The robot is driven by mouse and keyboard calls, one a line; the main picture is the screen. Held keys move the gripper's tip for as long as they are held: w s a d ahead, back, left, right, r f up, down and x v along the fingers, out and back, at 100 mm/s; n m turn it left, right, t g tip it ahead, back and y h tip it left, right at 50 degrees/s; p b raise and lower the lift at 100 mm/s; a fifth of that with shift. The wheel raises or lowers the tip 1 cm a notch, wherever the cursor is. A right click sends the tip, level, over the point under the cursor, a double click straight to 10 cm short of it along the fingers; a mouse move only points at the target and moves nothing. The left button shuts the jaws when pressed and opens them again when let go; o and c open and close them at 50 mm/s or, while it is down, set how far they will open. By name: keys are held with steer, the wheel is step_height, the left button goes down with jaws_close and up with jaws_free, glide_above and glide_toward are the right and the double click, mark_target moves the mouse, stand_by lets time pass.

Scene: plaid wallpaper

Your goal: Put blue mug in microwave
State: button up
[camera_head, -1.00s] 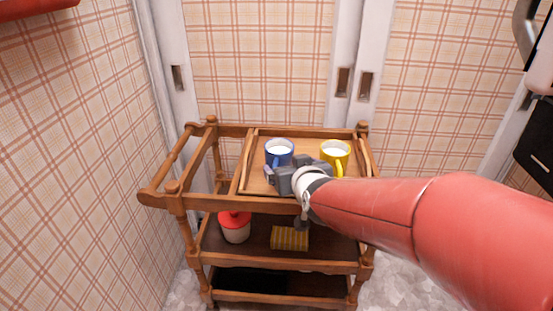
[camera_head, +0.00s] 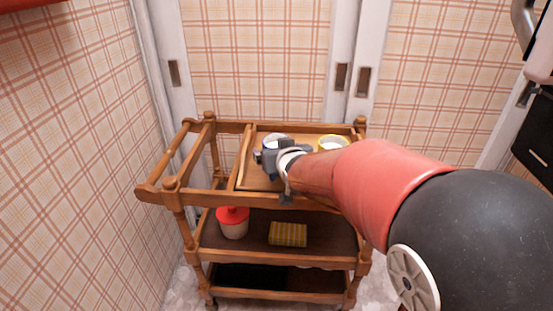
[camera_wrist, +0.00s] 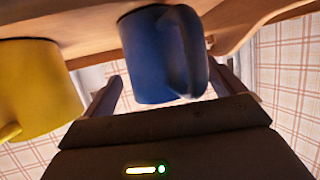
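The blue mug (camera_head: 276,138) stands on the wooden tray (camera_head: 246,168) on top of the trolley, its lower part hidden behind my gripper (camera_head: 268,156). In the wrist view, which looks upside down, the blue mug (camera_wrist: 155,58) is in front of my gripper (camera_wrist: 165,90), between its spread fingers, with its handle towards the right finger. Gaps show beside the mug, so the gripper looks open and not closed on it. The microwave cannot be made out for certain.
A yellow mug (camera_head: 333,142) stands to the right on the tray, partly hidden by my arm; it also shows in the wrist view (camera_wrist: 38,85). A red-lidded jar (camera_head: 233,224) and a yellow box (camera_head: 288,234) sit on the lower shelf. Trolley rails (camera_head: 165,190) flank the left.

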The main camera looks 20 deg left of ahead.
steer(key=c, duration=1.2)
steer(key=shift+c, duration=0.7)
steer(key=shift+r, duration=0.25)
